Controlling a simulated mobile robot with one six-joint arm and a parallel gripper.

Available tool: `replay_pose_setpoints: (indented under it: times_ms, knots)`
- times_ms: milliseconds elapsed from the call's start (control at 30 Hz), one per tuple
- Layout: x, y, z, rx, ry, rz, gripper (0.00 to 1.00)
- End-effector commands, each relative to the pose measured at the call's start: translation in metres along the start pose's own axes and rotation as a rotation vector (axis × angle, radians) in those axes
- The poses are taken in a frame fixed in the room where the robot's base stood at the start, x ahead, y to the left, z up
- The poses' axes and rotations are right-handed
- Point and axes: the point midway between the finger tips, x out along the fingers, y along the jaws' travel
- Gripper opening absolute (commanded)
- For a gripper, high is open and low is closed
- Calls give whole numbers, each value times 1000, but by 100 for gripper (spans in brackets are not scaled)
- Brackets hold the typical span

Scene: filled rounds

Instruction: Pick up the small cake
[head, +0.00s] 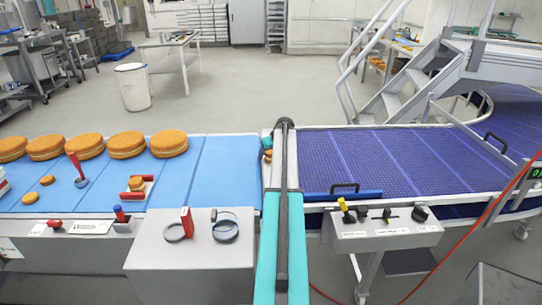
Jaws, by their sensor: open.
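Several small round orange-brown cakes lie on the left light blue belt. One small cake (136,183) sits among red pieces near the belt's front edge. Another small cake (47,181) and a third small cake (31,198) lie flat further left. My teal and dark grey arm reaches forward up the middle of the view, to the right of these cakes. Its far end is at the gap between the two belts. My gripper's fingers are hidden behind the arm. A small orange patch shows just left of the arm's end; I cannot tell what it is.
Large round cakes (127,145) stand along the belt's back edge. A red-handled tool (77,170) stands on the blue belt (220,180). A grey box (190,250) is in front. A purple-blue mesh conveyor (390,160) and metal stairs (430,80) are at right.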

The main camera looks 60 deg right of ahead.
Motion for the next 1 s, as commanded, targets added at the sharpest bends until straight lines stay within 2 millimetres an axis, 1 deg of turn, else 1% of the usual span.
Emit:
replay_pose_setpoints:
  times_ms: [300, 500, 833, 1000]
  knots:
    - [0, 0, 0, 0, 0, 0, 70]
    - [0, -1, 0, -1, 0, 0, 38]
    - [-1, -1, -1, -1, 0, -1, 38]
    - [-5, -1, -4, -1, 1, 0, 38]
